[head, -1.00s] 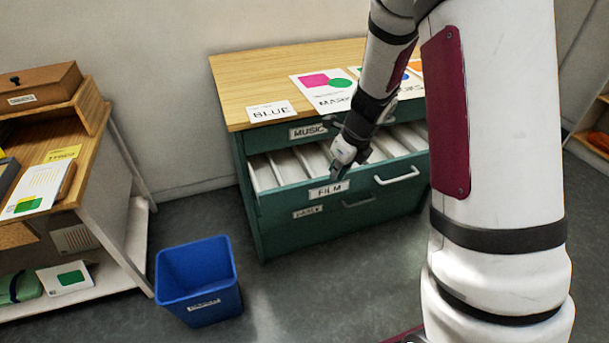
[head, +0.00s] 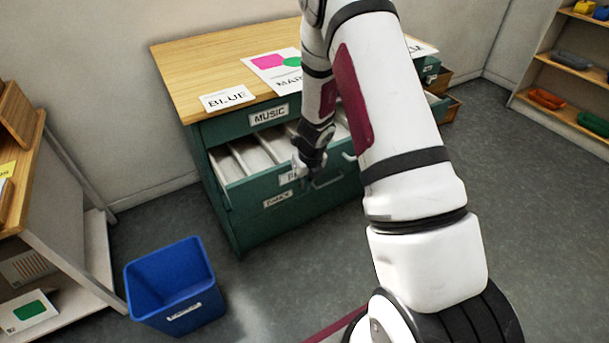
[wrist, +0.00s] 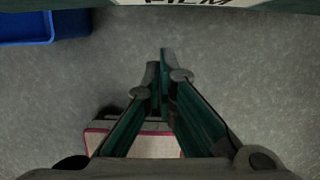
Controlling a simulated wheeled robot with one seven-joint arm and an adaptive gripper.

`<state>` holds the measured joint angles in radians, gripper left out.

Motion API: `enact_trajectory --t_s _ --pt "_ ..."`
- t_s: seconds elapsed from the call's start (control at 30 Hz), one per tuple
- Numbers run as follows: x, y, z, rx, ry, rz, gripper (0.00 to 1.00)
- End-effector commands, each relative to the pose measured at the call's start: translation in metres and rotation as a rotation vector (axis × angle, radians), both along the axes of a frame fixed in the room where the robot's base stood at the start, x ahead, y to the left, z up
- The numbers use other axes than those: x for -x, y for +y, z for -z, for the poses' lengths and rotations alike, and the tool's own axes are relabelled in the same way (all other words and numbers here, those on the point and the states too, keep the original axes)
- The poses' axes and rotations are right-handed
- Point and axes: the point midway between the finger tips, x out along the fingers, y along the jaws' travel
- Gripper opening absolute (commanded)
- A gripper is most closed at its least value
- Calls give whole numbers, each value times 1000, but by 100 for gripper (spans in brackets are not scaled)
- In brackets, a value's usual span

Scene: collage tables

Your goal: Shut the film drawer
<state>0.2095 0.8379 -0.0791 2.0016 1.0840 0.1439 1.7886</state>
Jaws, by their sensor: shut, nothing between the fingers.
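The film drawer (head: 243,194) is pulled out of a green cabinet, below the drawer labelled MUSIC (head: 268,114). Pale divided compartments show inside it. My gripper (head: 302,172) is at the drawer's front and hides part of the FILM label. In the wrist view, the FILM label (wrist: 190,2) lies at the top edge, beyond the closed fingertips (wrist: 160,62), with grey floor showing around them. The fingers hold nothing. I cannot tell whether they touch the drawer front. My arm hides the drawer's right part.
A blue bin (head: 172,285) stands on the floor in front of the cabinet's left side. A wooden-topped desk (head: 40,220) is at the left, and shelves (head: 570,70) are at the far right.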

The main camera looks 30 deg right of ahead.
Motion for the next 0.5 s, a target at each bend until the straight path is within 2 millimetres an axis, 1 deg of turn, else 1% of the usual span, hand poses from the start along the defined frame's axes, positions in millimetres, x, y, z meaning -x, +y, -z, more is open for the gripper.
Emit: enact_trajectory --t_s 0.03,0.07,0.4,0.5 --pt "-1 0 9 -3 2 1 0" --pt "-2 0 12 -2 1 1 0" --pt "-33 2 11 1 -2 -4 0" --pt "-39 2 11 0 -1 -2 0"
